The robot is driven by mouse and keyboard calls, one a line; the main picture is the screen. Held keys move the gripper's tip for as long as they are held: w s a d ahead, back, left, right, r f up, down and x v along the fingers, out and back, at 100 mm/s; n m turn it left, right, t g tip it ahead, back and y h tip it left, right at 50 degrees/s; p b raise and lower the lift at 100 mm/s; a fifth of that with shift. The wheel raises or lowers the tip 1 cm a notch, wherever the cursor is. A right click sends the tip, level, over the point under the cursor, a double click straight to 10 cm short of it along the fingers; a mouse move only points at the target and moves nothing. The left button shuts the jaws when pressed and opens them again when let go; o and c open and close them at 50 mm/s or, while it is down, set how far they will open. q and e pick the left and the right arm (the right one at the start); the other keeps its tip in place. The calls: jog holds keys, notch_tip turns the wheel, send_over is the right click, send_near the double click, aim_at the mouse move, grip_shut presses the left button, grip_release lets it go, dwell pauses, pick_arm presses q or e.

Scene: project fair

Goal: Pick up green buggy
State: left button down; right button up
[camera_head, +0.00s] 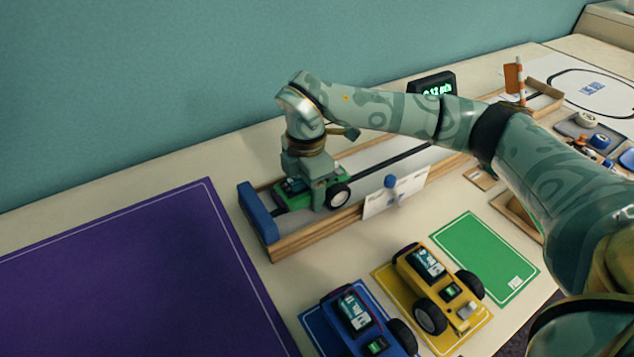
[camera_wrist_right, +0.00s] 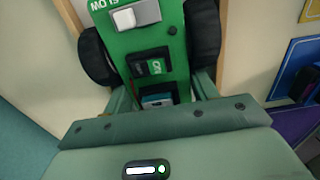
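The green buggy (camera_head: 293,203) sits in the wooden-sided track (camera_head: 300,243), at its left end near the blue end block (camera_head: 258,212). My right gripper (camera_head: 309,197) reaches down over the buggy from above and covers its middle. In the right wrist view the green buggy (camera_wrist_right: 160,45) shows its switch, a small display and dark wheels on both sides. My right gripper's fingers (camera_wrist_right: 163,98) stand one on each side of its body, close against it. I cannot tell whether they press on it. My left gripper is not in view.
A blue buggy (camera_head: 352,318) and a yellow buggy (camera_head: 437,285) stand on coloured mats in front. A green mat (camera_head: 486,255) is empty. A large purple mat (camera_head: 120,275) lies clear at left. A white card (camera_head: 396,192) stands at the track's front side; a speed display (camera_head: 432,85) stands behind.

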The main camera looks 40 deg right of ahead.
jog(key=shift+c, duration=1.2)
jog(key=shift+r, duration=0.1)
